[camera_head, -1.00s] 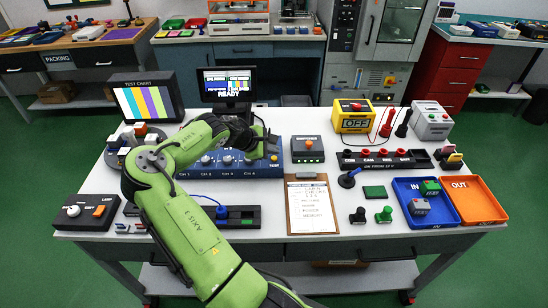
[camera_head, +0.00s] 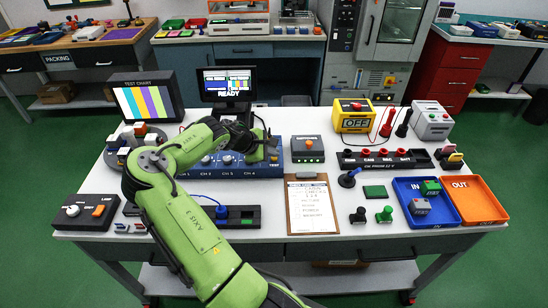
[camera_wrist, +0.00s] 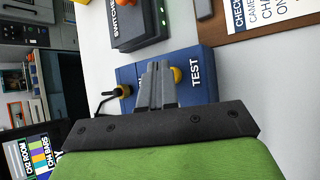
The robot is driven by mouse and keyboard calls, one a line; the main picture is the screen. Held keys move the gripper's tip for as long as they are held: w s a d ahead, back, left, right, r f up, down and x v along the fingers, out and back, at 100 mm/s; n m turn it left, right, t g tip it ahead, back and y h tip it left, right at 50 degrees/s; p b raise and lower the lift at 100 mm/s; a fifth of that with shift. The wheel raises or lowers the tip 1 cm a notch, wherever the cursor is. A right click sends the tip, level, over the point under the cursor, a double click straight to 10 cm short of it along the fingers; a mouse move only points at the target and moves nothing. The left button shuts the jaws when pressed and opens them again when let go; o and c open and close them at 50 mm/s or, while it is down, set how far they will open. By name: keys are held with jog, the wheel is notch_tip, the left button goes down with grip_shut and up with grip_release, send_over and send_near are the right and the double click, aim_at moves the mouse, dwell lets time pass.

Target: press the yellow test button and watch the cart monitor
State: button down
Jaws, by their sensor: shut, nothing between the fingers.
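The blue channel box (camera_head: 225,172) has the yellow test button (camera_wrist: 178,75) at its right end, beside the TEST label. In the wrist view my gripper (camera_wrist: 159,72) is shut and empty, its fingertips over the blue box and partly covering the yellow button. I cannot tell whether they touch it. In the head view my gripper (camera_head: 270,143) is above the right end of the box. The monitor (camera_head: 227,82) stands behind it, showing small picture panels with colour bars and the word READY. Part of a screen also shows in the wrist view.
A test chart display (camera_head: 146,98) stands left of the monitor. Blue (camera_head: 425,221) and orange trays are at the right.

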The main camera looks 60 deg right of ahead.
aim_at(272, 159)
jog(key=shift+f, duration=0.25)
dwell(0.4)
jog(key=shift+r+p, duration=0.75)
jog(key=shift+r, duration=0.15)
notch_tip(272, 159, up, 5)
jog(key=p, duration=0.4)
dwell(0.6)
